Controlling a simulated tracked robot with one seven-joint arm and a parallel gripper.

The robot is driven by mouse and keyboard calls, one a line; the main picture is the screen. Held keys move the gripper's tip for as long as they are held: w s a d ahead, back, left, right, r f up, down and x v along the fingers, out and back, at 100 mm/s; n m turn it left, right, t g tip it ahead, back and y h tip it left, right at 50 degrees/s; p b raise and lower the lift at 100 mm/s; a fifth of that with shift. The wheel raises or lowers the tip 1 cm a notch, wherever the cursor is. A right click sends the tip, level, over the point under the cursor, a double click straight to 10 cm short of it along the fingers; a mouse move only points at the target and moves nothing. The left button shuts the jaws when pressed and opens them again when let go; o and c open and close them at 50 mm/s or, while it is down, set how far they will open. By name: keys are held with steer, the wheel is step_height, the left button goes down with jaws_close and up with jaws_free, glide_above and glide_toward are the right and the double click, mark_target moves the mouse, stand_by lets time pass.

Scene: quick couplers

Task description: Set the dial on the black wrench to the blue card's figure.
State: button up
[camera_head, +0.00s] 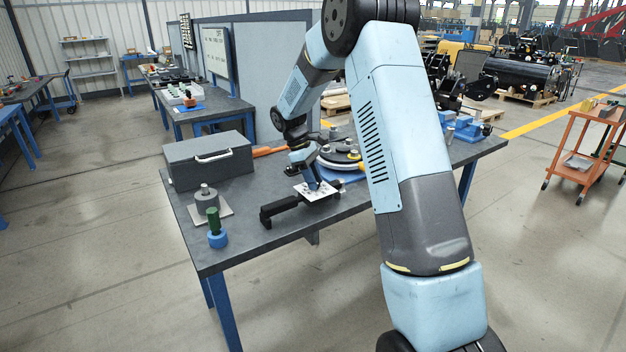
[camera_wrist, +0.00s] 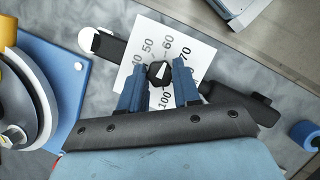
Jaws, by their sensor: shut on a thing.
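The black wrench (camera_head: 280,209) lies on the grey workbench with a white dial plate (camera_head: 313,193) on it. In the wrist view the wrench (camera_wrist: 106,48) runs from upper left to lower right behind the plate (camera_wrist: 205,50). Printed figures include 40, 50, 60, 70 and 100; others are hidden by my fingers. My gripper (camera_wrist: 160,76) is shut on the black dial knob (camera_wrist: 159,72), one blue finger on each side. The knob's white pointer seems to point up, near 60; its exact setting is unclear. I cannot make out a blue card.
A grey case (camera_head: 208,160), a cylinder on a plate (camera_head: 207,200) and a green-and-blue piece (camera_head: 217,232) stand left on the workbench (camera_head: 250,232). A round part on a blue board (camera_wrist: 62,70) lies close to the wrench. The bench front is clear.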

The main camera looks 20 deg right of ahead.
steer(key=shift+n+t+h, duration=0.3)
steer(key=shift+n, duration=0.5)
steer(key=o, duration=1.1)
steer(key=v, duration=1.3)
steer(key=shift+a+r, duration=0.15)
steer(key=shift+r, duration=0.15)
steer(key=shift+r, duration=0.1)
